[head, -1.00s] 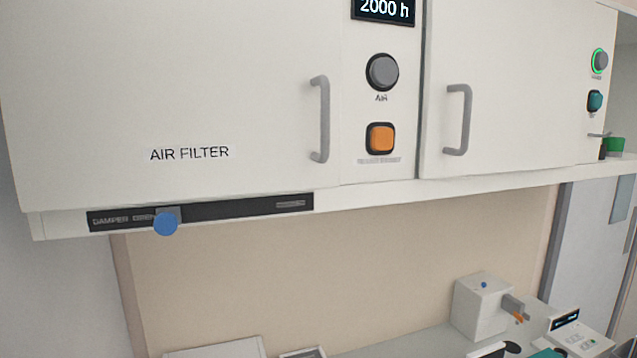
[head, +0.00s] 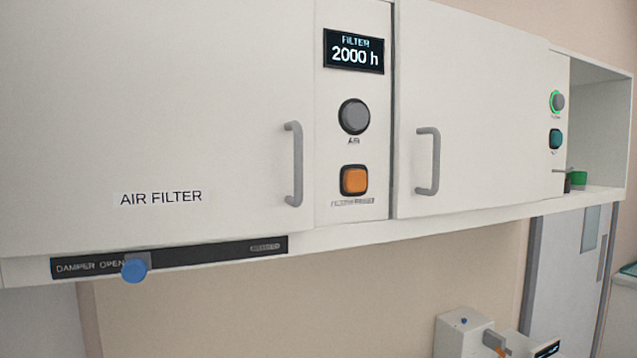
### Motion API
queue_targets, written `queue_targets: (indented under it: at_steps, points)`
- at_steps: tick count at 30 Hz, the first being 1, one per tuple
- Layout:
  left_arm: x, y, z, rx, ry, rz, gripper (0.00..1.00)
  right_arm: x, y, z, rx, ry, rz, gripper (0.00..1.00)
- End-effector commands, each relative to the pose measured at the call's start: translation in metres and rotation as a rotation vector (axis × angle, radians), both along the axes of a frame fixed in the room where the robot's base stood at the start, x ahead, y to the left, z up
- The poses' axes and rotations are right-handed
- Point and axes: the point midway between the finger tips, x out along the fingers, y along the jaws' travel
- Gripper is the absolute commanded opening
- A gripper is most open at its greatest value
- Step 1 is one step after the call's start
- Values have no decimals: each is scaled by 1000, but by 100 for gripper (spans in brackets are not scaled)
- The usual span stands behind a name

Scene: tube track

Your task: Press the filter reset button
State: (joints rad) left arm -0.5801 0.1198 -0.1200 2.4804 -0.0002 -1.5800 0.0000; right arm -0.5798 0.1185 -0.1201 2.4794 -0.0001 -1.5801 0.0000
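The filter reset button is an orange square button (head: 355,180) in a dark frame, with a small blurred label under it, on the narrow white panel between two cabinet doors. Above it are a round grey knob (head: 354,116) labelled AIR and a dark display (head: 354,52) reading FILTER 2000 h. Neither of my grippers shows in the head view.
The AIR FILTER door (head: 150,120) with a grey handle (head: 293,164) is left of the panel. Another handle (head: 428,161) is to the right. A blue slider knob (head: 135,267) sits on the damper strip below. A white device (head: 462,332) stands lower right.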

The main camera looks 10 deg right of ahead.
Motion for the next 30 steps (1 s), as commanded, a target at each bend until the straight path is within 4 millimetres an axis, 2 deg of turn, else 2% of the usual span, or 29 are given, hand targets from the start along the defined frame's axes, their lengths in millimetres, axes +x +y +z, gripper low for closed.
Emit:
queue_targets:
  at_steps: [2, 18, 30]
  points:
    - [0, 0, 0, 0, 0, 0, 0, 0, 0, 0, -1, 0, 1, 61]
    - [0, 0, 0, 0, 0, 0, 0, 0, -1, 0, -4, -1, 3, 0]
    - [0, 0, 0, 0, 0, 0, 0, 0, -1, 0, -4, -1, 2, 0]
